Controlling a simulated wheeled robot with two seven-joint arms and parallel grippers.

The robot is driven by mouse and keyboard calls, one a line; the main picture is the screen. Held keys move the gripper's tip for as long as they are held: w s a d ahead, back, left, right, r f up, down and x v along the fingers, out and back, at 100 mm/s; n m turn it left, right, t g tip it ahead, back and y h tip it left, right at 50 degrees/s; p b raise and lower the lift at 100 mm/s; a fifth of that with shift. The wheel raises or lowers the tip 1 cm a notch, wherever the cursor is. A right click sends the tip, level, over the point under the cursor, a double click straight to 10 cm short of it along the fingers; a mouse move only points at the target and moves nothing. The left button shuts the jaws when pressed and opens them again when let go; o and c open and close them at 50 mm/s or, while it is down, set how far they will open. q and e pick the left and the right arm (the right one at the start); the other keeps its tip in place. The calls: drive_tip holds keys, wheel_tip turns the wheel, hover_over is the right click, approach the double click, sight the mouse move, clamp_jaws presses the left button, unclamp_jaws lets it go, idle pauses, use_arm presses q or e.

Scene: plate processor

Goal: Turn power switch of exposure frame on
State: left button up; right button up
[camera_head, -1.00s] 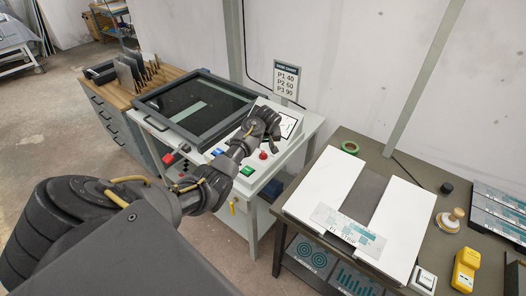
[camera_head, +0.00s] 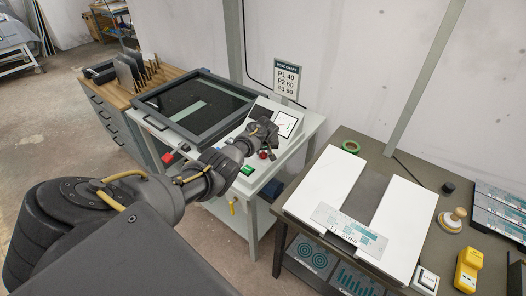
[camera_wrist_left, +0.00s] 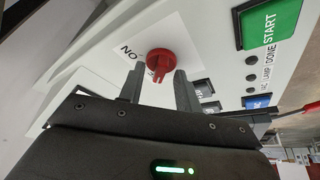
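The exposure frame (camera_head: 232,117) is a white cabinet with a dark glass lid. Its red rotary power switch (camera_head: 263,154) sits on the front panel at the right. In the left wrist view the red knob (camera_wrist_left: 161,63) stands on a white label, with letters of "ON" partly readable upside down. My left gripper (camera_head: 266,139) is above the panel at the switch. In the left wrist view its fingers (camera_wrist_left: 158,88) are open and apart, one to either side of the knob's lower part, with gaps visible. Contact cannot be seen. My right gripper is not in view.
A green START button (camera_head: 247,170) is beside the switch, also large in the left wrist view (camera_wrist_left: 271,22). A blue button (camera_wrist_left: 257,101) is near it. A dark table (camera_head: 423,172) with white boards is at right.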

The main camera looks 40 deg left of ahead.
use_arm(q)
clamp_jaws()
